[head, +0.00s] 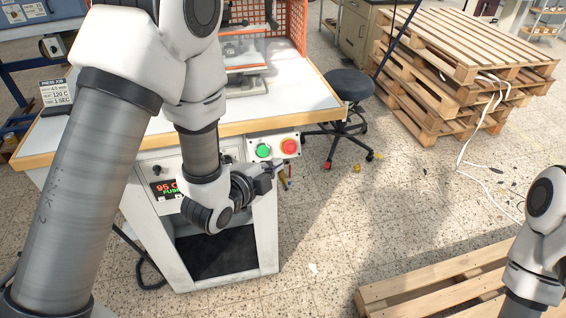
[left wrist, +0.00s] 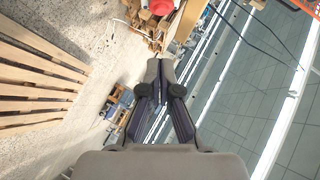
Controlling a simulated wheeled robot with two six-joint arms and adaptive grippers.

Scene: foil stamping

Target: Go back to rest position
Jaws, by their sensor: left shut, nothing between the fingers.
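My left arm crosses the head view from the lower left, over the press bench. My left gripper (head: 277,168) is small and partly hidden by its wrist, in front of the bench just below the button box. In the left wrist view the left gripper (left wrist: 160,72) has its fingertips together with nothing between them. Part of my right arm shows at the lower right of the head view; its gripper is out of sight.
The bench (head: 290,98) carries a press in an orange guard (head: 297,25). The button box (head: 273,147) has a green and a red button. A black stool (head: 350,84) and stacked pallets (head: 425,80) stand to the right. A pallet (head: 415,285) lies in front.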

